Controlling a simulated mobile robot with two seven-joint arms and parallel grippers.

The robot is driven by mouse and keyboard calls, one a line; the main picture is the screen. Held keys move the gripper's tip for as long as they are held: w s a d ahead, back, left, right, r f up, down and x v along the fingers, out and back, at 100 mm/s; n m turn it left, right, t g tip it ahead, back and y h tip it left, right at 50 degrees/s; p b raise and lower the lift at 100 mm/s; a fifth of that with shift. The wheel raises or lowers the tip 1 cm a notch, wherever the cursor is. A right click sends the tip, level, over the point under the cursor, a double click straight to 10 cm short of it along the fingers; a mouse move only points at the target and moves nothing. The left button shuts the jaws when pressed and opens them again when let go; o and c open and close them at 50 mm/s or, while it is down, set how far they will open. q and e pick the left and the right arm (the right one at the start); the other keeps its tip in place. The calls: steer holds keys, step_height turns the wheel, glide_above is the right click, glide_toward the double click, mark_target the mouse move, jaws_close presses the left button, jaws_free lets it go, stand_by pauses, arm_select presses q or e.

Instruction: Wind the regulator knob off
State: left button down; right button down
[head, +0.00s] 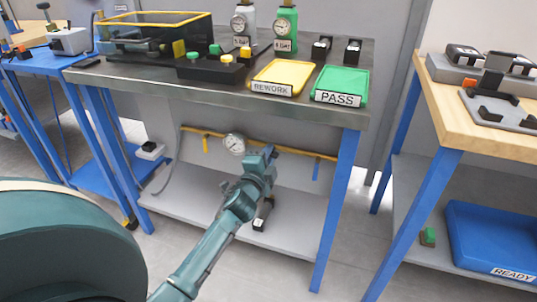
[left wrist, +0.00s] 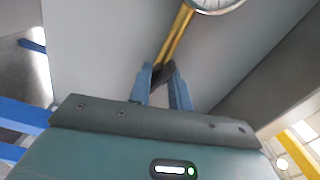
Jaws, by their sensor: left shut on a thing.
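The regulator knob (left wrist: 165,73) is a dark piece on a yellow pipe, seen in the left wrist view between the two blue fingers. My left gripper (left wrist: 163,78) is shut on it. In the head view my left gripper (head: 269,156) reaches under the bench to the yellow pipe (head: 300,150), and it hides the knob there. A round white gauge (head: 234,144) sits on the pipe just left of the gripper, and its rim also shows at the top of the left wrist view (left wrist: 217,4). My right gripper is not in view.
The dark bench top (head: 225,92) is above my arm, with a yellow REWORK tray (head: 282,75) and a green PASS tray (head: 341,83). A grey lower shelf (head: 190,205) lies below, with a small dark object (head: 263,214) near my arm. Blue legs (head: 338,195) stand at the sides.

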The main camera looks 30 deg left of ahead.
arm_select(q)
steer(key=shift+n+p, duration=0.35)
steer(key=shift+n, duration=1.05)
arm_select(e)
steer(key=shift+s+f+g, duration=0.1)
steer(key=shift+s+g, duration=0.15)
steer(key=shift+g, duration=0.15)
arm_select(q)
steer(key=shift+n, duration=0.3)
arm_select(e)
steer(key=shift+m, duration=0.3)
arm_select(q)
steer(key=c, duration=1.3)
jaws_free()
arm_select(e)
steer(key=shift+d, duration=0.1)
arm_select(q)
steer(key=shift+s, duration=0.15)
